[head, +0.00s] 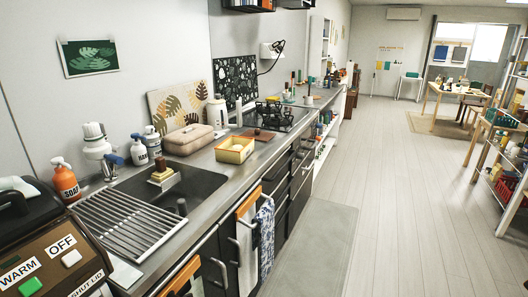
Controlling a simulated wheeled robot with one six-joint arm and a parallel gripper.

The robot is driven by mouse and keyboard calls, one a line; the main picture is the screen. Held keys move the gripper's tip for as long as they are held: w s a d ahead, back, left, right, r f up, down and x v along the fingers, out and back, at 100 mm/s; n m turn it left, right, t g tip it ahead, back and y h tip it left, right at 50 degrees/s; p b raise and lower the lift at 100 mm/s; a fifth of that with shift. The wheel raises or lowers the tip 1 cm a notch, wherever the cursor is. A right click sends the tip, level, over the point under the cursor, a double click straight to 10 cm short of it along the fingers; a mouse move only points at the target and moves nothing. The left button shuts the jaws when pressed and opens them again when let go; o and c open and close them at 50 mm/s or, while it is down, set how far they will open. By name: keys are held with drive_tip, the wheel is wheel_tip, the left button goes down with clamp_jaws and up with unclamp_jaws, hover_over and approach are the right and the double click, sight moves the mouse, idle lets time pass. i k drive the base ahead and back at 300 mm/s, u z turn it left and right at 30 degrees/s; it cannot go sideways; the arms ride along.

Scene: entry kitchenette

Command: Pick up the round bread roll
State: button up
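I cannot make out a round bread roll anywhere in the head view. A yellow open tray (235,151) stands on the counter, right of a tan rounded box or case (188,139). The tray's inside shows only in part, and I cannot tell what is in it. Small items on the far counter and on the distant table are too small to identify. My gripper is not in view.
The kitchen counter (163,262) runs along the left, with a sink (196,186), drying rack (127,222), orange soap bottle (66,182) and brown appliance (52,262). A wooden table (452,93) stands far right; shelves (498,150) line the right. The floor (410,200) between is clear.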

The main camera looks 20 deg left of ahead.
sight(236, 147)
drive_tip(key=z, duration=0.1)
drive_tip(key=i, duration=2.25)
drive_tip(key=u, duration=1.65)
drive_tip(key=i, duration=0.9)
drive_tip(key=u, duration=0.95)
